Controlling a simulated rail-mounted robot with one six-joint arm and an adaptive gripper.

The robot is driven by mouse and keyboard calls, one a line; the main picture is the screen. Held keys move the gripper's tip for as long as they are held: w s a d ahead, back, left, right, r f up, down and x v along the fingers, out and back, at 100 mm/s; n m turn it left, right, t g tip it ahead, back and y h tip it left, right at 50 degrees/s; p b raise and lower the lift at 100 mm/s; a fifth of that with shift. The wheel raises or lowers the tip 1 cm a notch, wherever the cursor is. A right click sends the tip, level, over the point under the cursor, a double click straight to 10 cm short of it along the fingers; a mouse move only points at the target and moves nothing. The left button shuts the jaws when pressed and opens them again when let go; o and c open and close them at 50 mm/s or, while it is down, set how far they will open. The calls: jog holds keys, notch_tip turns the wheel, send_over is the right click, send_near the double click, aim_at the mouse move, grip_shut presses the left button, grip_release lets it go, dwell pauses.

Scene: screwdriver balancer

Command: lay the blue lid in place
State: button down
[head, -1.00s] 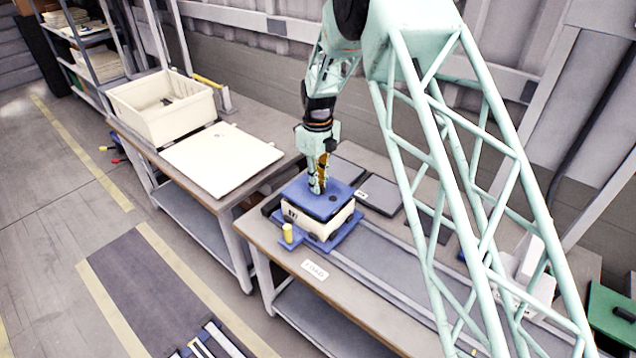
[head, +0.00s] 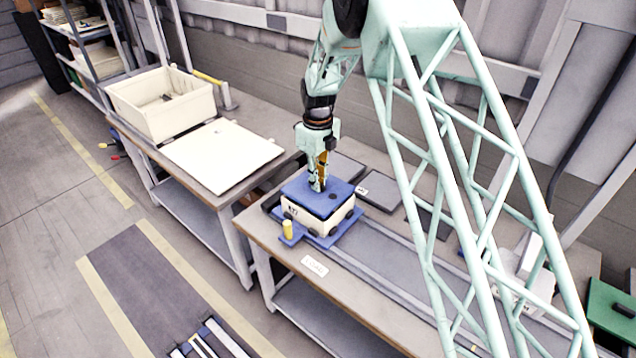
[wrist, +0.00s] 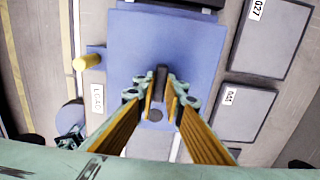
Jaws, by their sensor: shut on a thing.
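The blue lid (head: 303,195) lies over the white box (head: 318,226), which sits on a blue base plate (head: 345,229) on the near bench. A thin dark band shows between lid and box; I cannot tell if the lid is fully seated. In the wrist view the lid (wrist: 185,65) fills the middle. My gripper (head: 318,188) points down at the lid's middle. In the wrist view my gripper (wrist: 158,98) has its fingers closed around a small dark knob (wrist: 159,80) on the lid. The box is hidden under the lid in that view.
A yellow peg (head: 287,229) stands at the plate's near left corner. Flat grey pads (head: 378,191) lie right of the box. A white panel (head: 222,156) and a cream bin (head: 165,103) are on the bench to the left. A rail track runs along the near bench.

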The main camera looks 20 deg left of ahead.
jog(key=shift+f+b, duration=0.55)
jog(key=shift+f, duration=0.25)
dwell(1.8)
dwell(0.4)
jog(key=c, duration=2.6)
grip_release()
jog(key=shift+r, duration=0.1)
notch_tip(320, 180, up, 12)
